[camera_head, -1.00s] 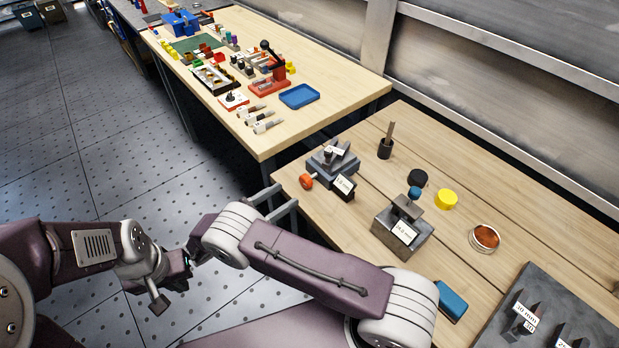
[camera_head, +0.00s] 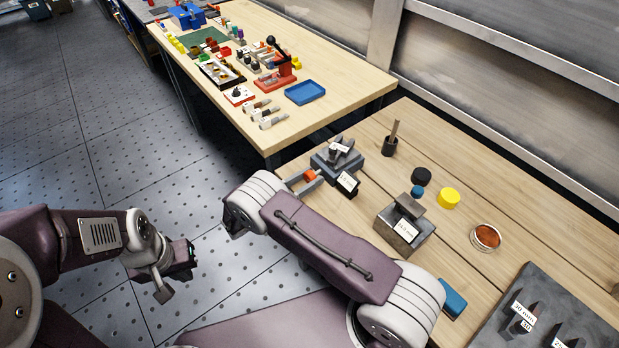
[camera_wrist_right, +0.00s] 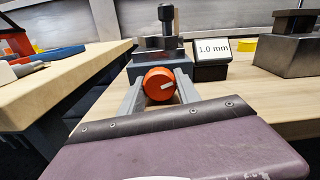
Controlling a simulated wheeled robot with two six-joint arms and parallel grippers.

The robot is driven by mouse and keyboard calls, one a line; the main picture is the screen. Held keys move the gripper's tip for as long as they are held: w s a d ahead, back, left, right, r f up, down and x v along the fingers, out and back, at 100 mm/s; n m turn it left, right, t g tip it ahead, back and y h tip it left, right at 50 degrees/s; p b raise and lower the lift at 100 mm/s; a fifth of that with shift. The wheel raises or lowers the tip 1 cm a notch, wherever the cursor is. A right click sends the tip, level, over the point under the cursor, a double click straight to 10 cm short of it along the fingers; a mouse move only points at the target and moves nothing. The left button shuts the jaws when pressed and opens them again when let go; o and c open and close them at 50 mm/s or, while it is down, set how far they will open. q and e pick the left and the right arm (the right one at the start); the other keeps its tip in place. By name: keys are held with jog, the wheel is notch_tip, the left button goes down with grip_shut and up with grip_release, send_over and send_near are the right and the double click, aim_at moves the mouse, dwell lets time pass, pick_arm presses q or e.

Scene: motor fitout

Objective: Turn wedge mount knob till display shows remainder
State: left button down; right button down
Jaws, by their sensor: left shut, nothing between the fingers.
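The wedge mount (camera_head: 338,160) is a grey metal block near the left edge of the wooden bench. It also shows in the right wrist view (camera_wrist_right: 160,57). Its round orange knob (camera_wrist_right: 159,84) has a white mark on its face. The display (camera_wrist_right: 213,50) beside it reads "1.0 mm". My right gripper (camera_wrist_right: 159,98) is open, with one finger on each side of the knob; I cannot tell whether they touch it. In the head view the knob (camera_head: 310,175) lies between the right fingertips. My left gripper (camera_head: 190,262) is shut and empty over the floor.
A second grey block with a label (camera_head: 405,232) stands right of the mount. Near it are a black cap (camera_head: 421,176), a yellow cap (camera_head: 449,198), a round dish (camera_head: 486,238) and an upright tool (camera_head: 391,140). A second table (camera_head: 340,95) with many parts stands behind.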

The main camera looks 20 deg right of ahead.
jog(key=shift+f+m+b, duration=0.15)
jog(key=shift+m+b, duration=0.5)
jog(key=shift+m, duration=1.45)
jog(key=shift+r, duration=0.2)
jog(key=c, duration=0.9)
grip_release()
jog(key=shift+o, duration=0.2)
jog(key=b+v, duration=0.1)
jog(key=v, duration=0.8)
jog(key=shift+b, duration=0.3)
